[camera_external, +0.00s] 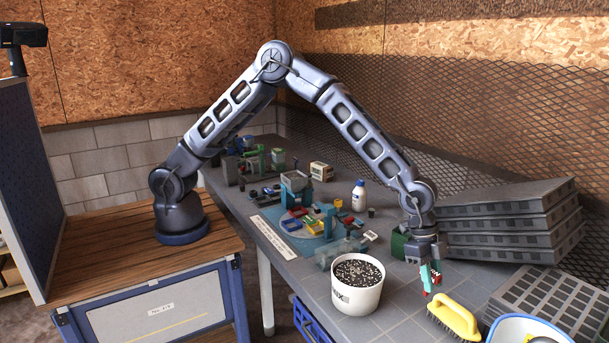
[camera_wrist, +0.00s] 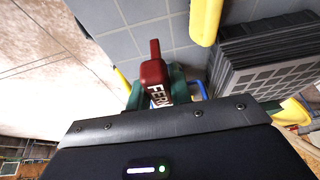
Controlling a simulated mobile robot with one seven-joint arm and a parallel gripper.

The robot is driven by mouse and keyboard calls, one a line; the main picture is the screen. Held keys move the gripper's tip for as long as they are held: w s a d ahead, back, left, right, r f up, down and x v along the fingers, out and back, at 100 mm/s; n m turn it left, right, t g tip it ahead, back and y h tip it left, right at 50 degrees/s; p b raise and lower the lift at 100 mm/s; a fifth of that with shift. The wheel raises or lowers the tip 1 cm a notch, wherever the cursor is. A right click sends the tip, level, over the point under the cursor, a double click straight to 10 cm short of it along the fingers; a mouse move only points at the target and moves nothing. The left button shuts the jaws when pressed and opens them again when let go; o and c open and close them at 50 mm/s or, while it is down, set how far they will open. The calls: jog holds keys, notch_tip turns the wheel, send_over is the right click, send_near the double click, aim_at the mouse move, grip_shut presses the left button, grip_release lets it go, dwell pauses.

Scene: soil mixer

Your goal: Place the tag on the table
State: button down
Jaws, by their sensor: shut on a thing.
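My gripper (camera_external: 429,278) hangs fingers-down over the grey table (camera_external: 392,321), between the white bucket and the yellow brush. It is shut on a small red tag, which shows as a red bit (camera_external: 436,274) at the fingers. In the wrist view the red tag (camera_wrist: 154,74) has a narrow end and white lettering that starts "FER"; the rest is hidden by my gripper. The tag appears to be held above the tabletop, but the exact gap cannot be told.
A white bucket (camera_external: 355,298) of dark speckled soil stands left of my gripper. A yellow brush (camera_external: 455,316) lies just right. Stacked grey trays (camera_external: 510,222) and another cell tray (camera_external: 540,298) fill the right. Bare table shows between bucket and brush.

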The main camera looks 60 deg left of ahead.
notch_tip(320, 180, down, 14)
jog(key=shift+f, duration=0.1)
dwell(0.5)
jog(key=c, duration=1.3)
grip_release()
jog(key=shift+o, duration=0.2)
jog(key=v, duration=1.2)
